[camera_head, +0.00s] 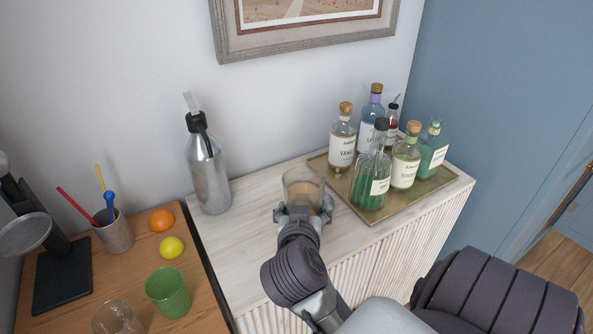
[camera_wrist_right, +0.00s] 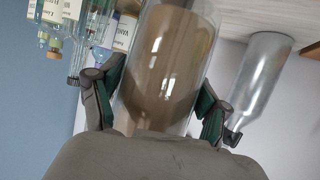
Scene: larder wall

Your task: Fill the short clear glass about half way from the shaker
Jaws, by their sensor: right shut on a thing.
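The short clear glass (camera_head: 117,318) stands at the bottom edge of the head view, on the wooden counter, partly cut off. A clear, open-topped vessel with cloudy brown liquid, which I take for the shaker (camera_head: 304,182), is over the pale cabinet top. My right gripper (camera_head: 304,212) is shut on it, with fingers on both sides. In the right wrist view the shaker (camera_wrist_right: 168,65) fills the middle between the gripper's fingers (camera_wrist_right: 158,100). It looks upright; I cannot tell whether its base touches the cabinet. My left gripper is not in view.
A silver bottle (camera_head: 207,170) stands behind left of the shaker. A brass tray (camera_head: 372,216) with several bottles is at right. A green glass (camera_head: 168,292), lemon (camera_head: 171,247), orange (camera_head: 162,220), stirrer cup (camera_head: 115,234) and black press (camera_head: 62,275) crowd the wooden counter (camera_head: 200,300).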

